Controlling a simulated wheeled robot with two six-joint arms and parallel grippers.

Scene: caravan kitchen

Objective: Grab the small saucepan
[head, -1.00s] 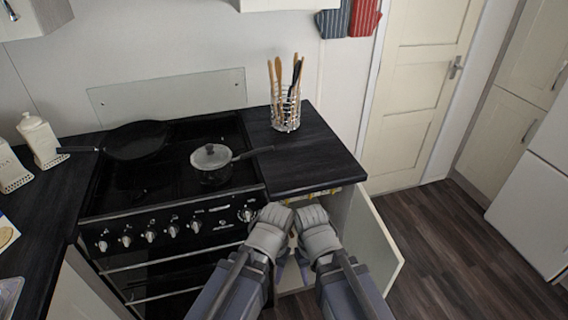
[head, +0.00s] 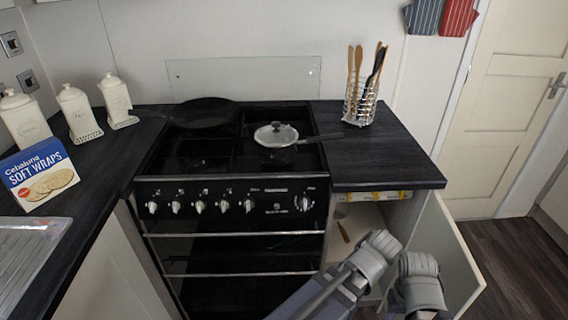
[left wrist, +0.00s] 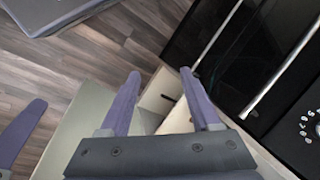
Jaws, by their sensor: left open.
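The small saucepan (head: 277,153) stands on the right part of the hob, with a pale lid with a dark knob. Its dark handle points right, towards the worktop. My left gripper (left wrist: 160,78) is open in the left wrist view, with nothing between its fingers. In the head view my left arm's end is low, in front of the open cupboard and well below the saucepan; its fingertips are hidden there. My right arm's end is beside it on the right. One purple finger of my right gripper (left wrist: 20,130) shows at the left wrist view's edge.
A black frying pan (head: 203,113) sits at the back left of the hob (head: 205,160). A utensil rack (head: 361,106) stands on the right worktop (head: 388,163). An open cupboard door (head: 443,255) juts out on the right. Canisters and a wraps box (head: 40,177) stand left.

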